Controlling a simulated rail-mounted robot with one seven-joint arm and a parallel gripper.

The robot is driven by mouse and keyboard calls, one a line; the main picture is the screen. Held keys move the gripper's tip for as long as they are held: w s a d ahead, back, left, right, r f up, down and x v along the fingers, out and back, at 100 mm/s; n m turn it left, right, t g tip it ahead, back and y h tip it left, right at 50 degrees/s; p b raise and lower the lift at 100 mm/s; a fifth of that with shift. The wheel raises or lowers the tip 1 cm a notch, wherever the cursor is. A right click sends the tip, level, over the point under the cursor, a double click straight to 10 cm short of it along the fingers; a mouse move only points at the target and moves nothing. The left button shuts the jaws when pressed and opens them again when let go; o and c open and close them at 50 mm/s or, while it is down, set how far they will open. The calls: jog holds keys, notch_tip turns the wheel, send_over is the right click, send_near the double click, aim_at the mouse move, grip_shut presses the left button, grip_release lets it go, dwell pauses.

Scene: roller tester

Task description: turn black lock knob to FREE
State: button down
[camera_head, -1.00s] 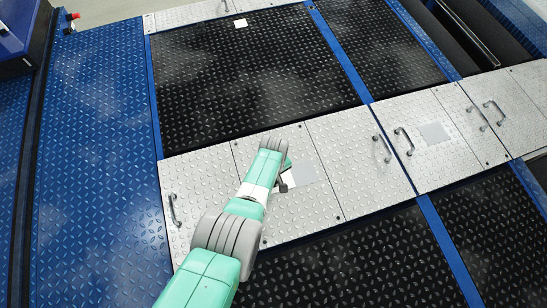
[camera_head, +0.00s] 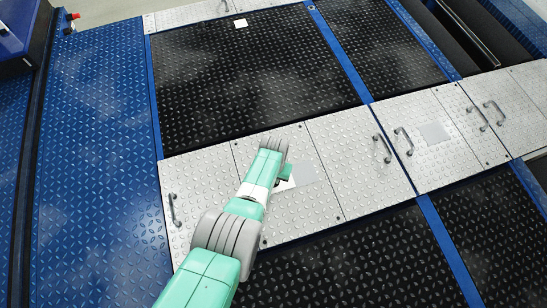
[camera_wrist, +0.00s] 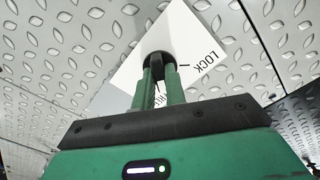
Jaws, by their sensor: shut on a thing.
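The black lock knob (camera_wrist: 155,62) shows in the wrist view on a white label plate (camera_wrist: 182,28). My gripper (camera_wrist: 158,80) is shut on the knob, with a green finger at each side. The word LOCK (camera_wrist: 210,57) is printed to the right of the knob, with a short dark mark between them. Another word below the knob is mostly hidden by my fingers. In the head view, the white label (camera_head: 286,185) shows partly beside my green gripper body, and the knob is hidden.
The label lies on a silver tread-plate cover (camera_head: 322,206). Handles stand up from neighbouring covers, such as the left one (camera_head: 174,208) and the right one (camera_head: 382,149). Black tread panels (camera_head: 250,75) lie behind.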

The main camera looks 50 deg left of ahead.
jog(key=shift+m, duration=0.9)
jog(key=c, duration=1.4)
grip_release()
jog(key=shift+c, duration=0.2)
notch_tip(320, 180, up, 8)
jog(key=p, duration=0.7)
jog(key=shift+f, duration=0.1)
